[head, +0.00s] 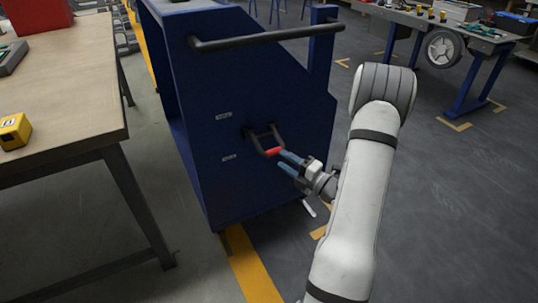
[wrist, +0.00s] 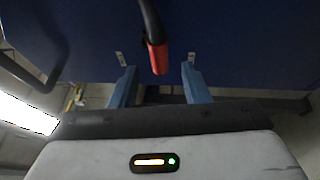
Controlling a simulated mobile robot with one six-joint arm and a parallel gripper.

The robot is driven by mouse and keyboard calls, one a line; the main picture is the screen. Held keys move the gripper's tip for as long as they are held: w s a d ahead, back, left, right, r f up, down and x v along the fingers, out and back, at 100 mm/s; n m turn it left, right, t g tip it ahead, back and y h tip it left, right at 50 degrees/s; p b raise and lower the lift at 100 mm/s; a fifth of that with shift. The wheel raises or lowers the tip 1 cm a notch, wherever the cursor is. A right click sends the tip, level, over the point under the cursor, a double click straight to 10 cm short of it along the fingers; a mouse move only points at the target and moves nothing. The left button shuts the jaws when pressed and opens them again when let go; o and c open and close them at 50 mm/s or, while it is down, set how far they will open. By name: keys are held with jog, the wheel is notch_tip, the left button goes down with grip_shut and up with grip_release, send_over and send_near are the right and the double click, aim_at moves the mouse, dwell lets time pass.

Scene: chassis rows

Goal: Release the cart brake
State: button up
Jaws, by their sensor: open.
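The blue cart (head: 262,95) stands in the middle of the head view. On its side panel is a dark brake lever (head: 262,139) with a red grip (head: 273,152), between two small light labels. My gripper (head: 285,162) is open at the red grip. In the wrist view the red grip (wrist: 158,58) lies between the two blue fingers of my gripper (wrist: 159,82), apart from both. The lever's dark arm (wrist: 150,20) runs up out of that view.
A dark push handle (head: 265,36) crosses the cart above the lever. A workbench (head: 75,95) with a yellow tape measure (head: 14,131) stands at the left. Another bench (head: 478,40) with a wheel stands at the back right. Floor at the right is open.

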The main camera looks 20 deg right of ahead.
jog(key=b+x, duration=0.1)
jog(key=x, duration=0.6)
jog(key=shift+w, duration=0.2)
jog(key=shift+c, duration=0.3)
grip_shut()
